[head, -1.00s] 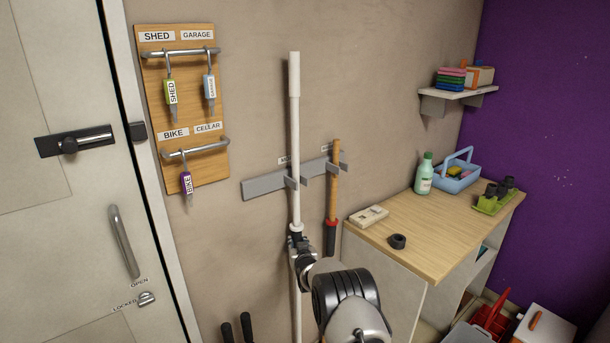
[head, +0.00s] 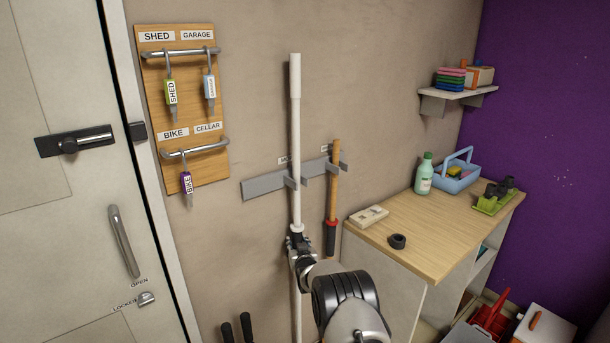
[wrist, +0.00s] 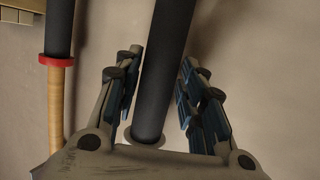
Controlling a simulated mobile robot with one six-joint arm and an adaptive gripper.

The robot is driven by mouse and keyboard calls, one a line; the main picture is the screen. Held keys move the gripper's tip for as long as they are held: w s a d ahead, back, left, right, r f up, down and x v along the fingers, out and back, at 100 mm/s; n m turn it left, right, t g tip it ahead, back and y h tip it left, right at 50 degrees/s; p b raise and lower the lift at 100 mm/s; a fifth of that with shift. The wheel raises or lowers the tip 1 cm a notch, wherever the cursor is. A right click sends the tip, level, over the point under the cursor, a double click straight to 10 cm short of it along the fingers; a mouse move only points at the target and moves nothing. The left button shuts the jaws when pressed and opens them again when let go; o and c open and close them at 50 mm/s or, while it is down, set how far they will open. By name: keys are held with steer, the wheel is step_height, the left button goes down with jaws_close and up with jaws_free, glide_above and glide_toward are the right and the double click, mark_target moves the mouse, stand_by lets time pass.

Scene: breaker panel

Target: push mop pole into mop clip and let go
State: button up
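The mop pole (head: 295,130) is white with a dark grip below a pale collar and stands nearly upright against the wall. It crosses the left clip (head: 290,183) on the grey wall rail, with a prong showing on each side; how deep it sits is hard to tell. My gripper (head: 301,245) is at the dark grip. In the wrist view, my gripper (wrist: 158,88) has a finger on each side of the grip (wrist: 165,65), with wall showing in narrow gaps beside it, so it looks open around the pole. The mop's lower end is hidden.
A wooden pole (head: 335,185) with a red collar hangs in the clip just to the right. A cabinet (head: 440,235) stands at right, with a black tape roll (head: 397,241) on top. Dark handles (head: 236,328) rise at lower left. A key board (head: 183,105) hangs at upper left.

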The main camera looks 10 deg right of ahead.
steer(key=shift+o, duration=1.2)
steer(key=shift+s+f, duration=0.1)
steer(key=shift+f, duration=0.1)
steer(key=v, duration=1.2)
steer(key=shift+r, duration=0.1)
